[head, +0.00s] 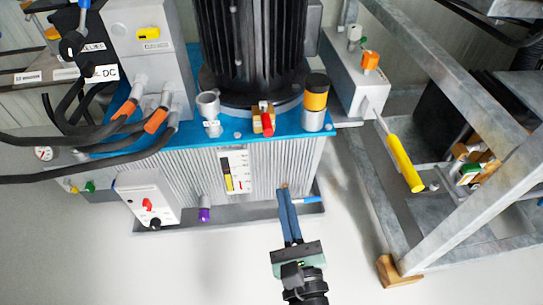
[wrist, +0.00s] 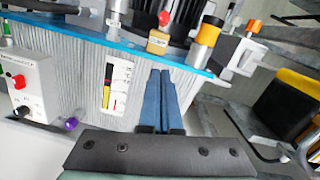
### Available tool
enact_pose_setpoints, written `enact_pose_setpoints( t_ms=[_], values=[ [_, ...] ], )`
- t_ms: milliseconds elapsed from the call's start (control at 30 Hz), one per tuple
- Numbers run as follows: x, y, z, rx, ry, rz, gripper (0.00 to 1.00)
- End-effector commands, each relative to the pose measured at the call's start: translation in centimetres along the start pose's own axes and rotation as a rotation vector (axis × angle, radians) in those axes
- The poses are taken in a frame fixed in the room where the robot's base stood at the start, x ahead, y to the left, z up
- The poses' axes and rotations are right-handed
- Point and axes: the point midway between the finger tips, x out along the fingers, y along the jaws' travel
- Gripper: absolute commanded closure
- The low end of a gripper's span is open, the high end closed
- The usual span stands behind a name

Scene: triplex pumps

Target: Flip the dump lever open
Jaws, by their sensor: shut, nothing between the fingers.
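A blue lever (head: 308,199) sticks out low at the tank's front right, just right of my fingertips. A lever with a long yellow handle (head: 403,163) slants down from a grey box at the right. A small red handle (head: 267,124) sits on a brass block on the blue tank top; it also shows in the wrist view (wrist: 164,19). My gripper (head: 284,191) is shut and empty, its blue fingers pointing at the tank's lower front; it shows in the wrist view (wrist: 160,72). Contact there cannot be told.
The ribbed tank (head: 275,157) carries a black motor (head: 250,45) and a yellow-black cap (head: 316,95). A white switch box (head: 147,196) and purple plug (head: 204,214) are left of my gripper. A metal frame (head: 450,230) stands right. The floor in front is clear.

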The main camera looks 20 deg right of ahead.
Motion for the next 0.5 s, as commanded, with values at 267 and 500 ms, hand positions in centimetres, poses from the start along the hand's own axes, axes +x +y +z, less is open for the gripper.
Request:
enact_pose_setpoints(
  t_ms=[267,500],
  values=[
    [-0.19,-0.04,-0.52,0.016,0.006,-0.004,1.00],
    [0.23,-0.03,-0.42,0.014,0.004,-0.003,1.00]
  ],
)
